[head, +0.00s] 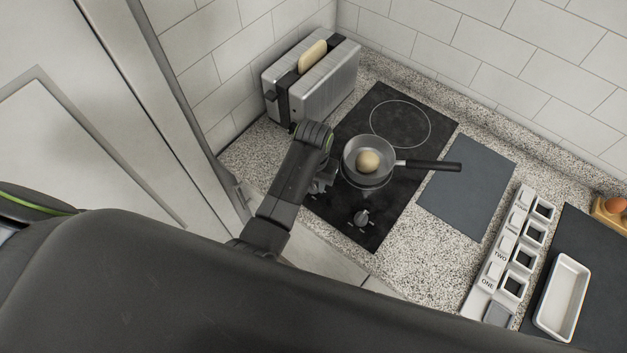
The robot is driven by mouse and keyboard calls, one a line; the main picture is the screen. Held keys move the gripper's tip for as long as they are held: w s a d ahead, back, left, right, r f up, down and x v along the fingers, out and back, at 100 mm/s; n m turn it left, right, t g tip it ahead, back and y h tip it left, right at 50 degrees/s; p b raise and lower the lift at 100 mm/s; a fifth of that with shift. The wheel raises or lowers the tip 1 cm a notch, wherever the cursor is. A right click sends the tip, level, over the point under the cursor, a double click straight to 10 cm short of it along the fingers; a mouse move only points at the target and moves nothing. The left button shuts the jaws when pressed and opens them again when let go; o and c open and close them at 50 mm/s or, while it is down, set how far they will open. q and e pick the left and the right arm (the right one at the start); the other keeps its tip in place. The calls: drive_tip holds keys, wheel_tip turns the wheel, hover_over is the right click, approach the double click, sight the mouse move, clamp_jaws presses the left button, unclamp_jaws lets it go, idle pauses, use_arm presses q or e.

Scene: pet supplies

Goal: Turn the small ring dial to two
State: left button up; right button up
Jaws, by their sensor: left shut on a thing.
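The black hob (401,187) has a ring at the back and another under the pan. One dial (361,217) with light marks around it stands in plain view near the hob's front end. My left gripper (323,186) is low over the hob's front left part, left of that dial. It is shut on what seems to be the small ring dial, which the gripper hides; its setting cannot be read. My right gripper is not in view.
A small pan (349,159) with an egg-like thing (368,161) stands on the hob, handle to the right. A toaster (325,82) holding bread stands behind my arm. A grey mat (467,187), labelled holders (497,249) and a white tray (562,297) lie right.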

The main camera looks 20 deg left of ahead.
use_arm(q)
drive_tip(key=shift+m, duration=1.9)
drive_tip(key=o, duration=1)
